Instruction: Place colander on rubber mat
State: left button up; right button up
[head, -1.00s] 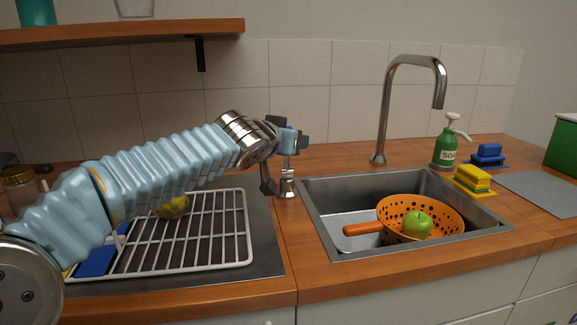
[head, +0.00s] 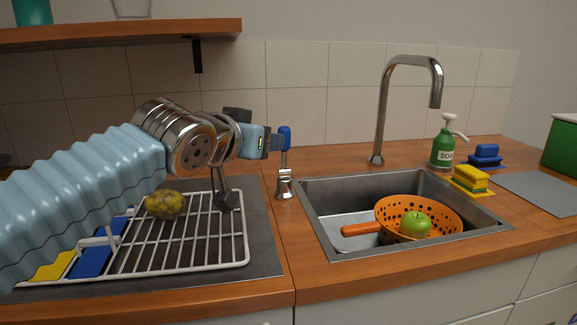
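The orange colander (head: 385,211) sits in the sink with its orange handle pointing left, and a green apple (head: 416,225) lies in it. A flat grey mat (head: 545,190) lies on the counter right of the sink. A dark mat (head: 264,262) lies under the dish rack at left; I cannot tell which of the two is the rubber one. My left gripper (head: 250,172) is above the rack's right side, left of the sink and away from the colander. Its dark fingers appear spread, with nothing seen held. My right gripper is out of view.
The white wire rack (head: 247,240) holds a yellow-brown fruit (head: 166,205). A blue-handled metal tool (head: 285,185) stands beside the sink (head: 340,254).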

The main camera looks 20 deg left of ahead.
aim_at(388, 212)
jog(key=k+l, duration=0.7)
jog(key=k, duration=0.2)
